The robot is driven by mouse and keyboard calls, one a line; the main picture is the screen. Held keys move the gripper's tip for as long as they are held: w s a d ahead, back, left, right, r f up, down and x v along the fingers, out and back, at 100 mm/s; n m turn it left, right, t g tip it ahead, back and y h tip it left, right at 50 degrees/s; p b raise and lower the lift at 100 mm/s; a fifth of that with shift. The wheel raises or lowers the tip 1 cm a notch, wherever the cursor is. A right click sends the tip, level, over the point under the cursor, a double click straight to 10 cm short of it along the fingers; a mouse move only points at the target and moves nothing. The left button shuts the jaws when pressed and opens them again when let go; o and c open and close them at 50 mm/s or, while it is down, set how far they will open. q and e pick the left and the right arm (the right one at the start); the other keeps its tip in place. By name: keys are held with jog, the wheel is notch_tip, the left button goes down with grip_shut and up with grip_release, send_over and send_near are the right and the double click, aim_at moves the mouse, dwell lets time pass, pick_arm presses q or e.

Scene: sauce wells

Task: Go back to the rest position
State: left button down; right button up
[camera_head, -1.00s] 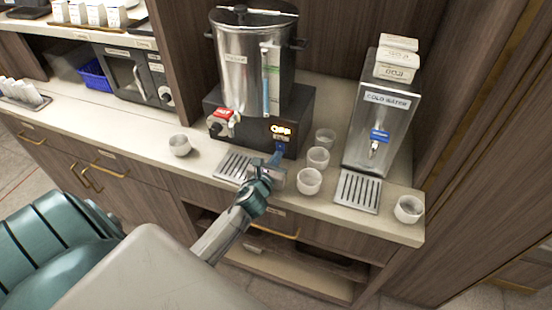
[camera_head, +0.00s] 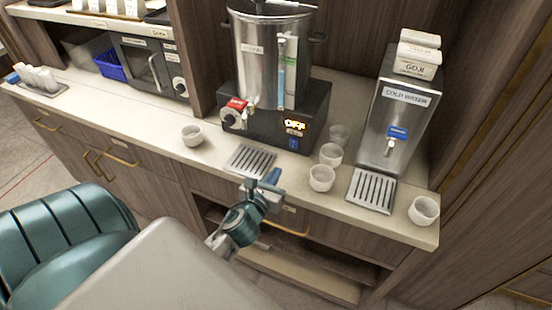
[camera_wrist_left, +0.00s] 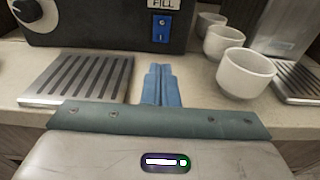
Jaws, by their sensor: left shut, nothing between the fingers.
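My left gripper (camera_head: 262,184) is in front of the counter edge in the head view, just before the drip tray (camera_head: 250,160) of the hot urn. Its blue fingers are together and empty; they also show in the left wrist view (camera_wrist_left: 161,88), between the drip tray on the left and white cups on the right. The fingers appear apart from the cups. My right gripper is not in view.
The steel urn (camera_head: 270,62) stands on a dark base. Several cups stand on the counter, one at the front (camera_head: 321,178) near my gripper. The cold water dispenser (camera_head: 398,120) has its own drip tray (camera_head: 371,191). Open floor lies before the cabinets.

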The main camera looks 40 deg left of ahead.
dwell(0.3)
pick_arm(q)
jog(key=shift+s+a+f+n+g, duration=0.15)
jog(key=shift+s+n+g, duration=0.2)
jog(key=shift+n, duration=0.65)
jog(key=s+d+f+n+g+h, duration=0.15)
jog(key=s+n+g, duration=0.25)
jog(key=s+n, duration=0.45)
jog(key=s+d+f+n+g, duration=0.25)
jog(key=s+n+g, duration=0.2)
jog(key=n, duration=0.75)
jog(key=s+d+f+n+g+h, duration=0.1)
jog(key=s+d+f+n+g, duration=0.15)
jog(key=s+n, duration=0.65)
notch_tip(320, 180, down, 28)
jog(key=w+a+n+g, duration=0.1)
jog(key=w+a+g, duration=0.1)
jog(key=s+a+f+g, duration=0.1)
jog(key=s+f, duration=1.8)
jog(key=f, duration=0.2)
jog(key=shift+s+a+f, duration=0.2)
jog(key=shift+s+f, duration=0.1)
jog(key=shift+s, duration=0.1)
